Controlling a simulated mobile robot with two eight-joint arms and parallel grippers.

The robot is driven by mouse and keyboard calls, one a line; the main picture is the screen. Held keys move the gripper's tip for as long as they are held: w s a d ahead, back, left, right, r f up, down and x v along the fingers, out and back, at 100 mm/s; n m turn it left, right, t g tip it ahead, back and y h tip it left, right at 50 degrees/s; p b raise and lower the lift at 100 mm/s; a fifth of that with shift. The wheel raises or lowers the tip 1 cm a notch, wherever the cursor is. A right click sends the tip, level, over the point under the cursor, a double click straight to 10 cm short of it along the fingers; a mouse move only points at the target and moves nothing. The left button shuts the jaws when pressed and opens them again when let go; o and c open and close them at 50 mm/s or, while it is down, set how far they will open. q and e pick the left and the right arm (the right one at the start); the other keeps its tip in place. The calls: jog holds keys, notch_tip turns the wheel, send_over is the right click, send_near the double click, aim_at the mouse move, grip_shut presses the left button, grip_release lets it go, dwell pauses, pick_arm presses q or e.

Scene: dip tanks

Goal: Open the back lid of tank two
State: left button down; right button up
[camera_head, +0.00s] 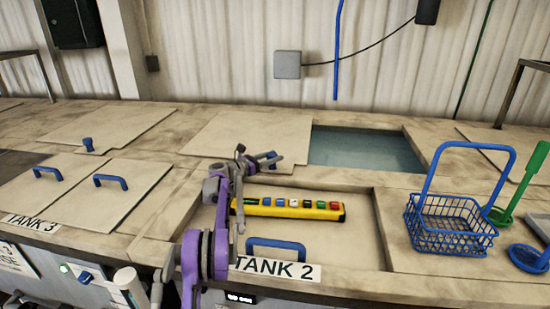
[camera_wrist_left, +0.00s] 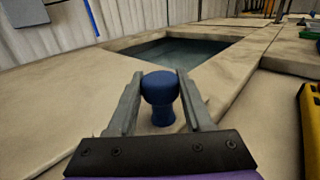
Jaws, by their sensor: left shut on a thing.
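The back lid (camera_head: 255,128) of tank two is a flat beige panel lying left of an open rectangular hole with dark water (camera_head: 365,150). In the left wrist view, the water (camera_wrist_left: 180,50) shows beyond the lid. My left gripper (camera_head: 264,161) is shut on the lid's blue knob (camera_wrist_left: 160,88), which stands upright between the two fingers. The front lid (camera_head: 330,238) of tank two, with a blue bar handle (camera_head: 276,244), lies behind the "TANK 2" label (camera_head: 277,268). My arm hides part of the front lid. My right gripper is not in view.
A yellow bar with coloured buttons (camera_head: 290,213) lies on the front lid. A blue wire basket (camera_head: 450,228) stands at the right, by green and blue ladles (camera_head: 520,190). Tank three's closed lids (camera_head: 125,178) are at the left. A grey box (camera_head: 287,65) hangs on the wall.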

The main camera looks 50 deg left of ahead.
pick_arm(q)
jog(key=shift+c, duration=1.5)
grip_release()
jog(key=s+a+b, duration=0.1)
jog(key=s+b, duration=0.1)
jog(key=s, duration=0.8)
jog(key=shift+s, duration=0.4)
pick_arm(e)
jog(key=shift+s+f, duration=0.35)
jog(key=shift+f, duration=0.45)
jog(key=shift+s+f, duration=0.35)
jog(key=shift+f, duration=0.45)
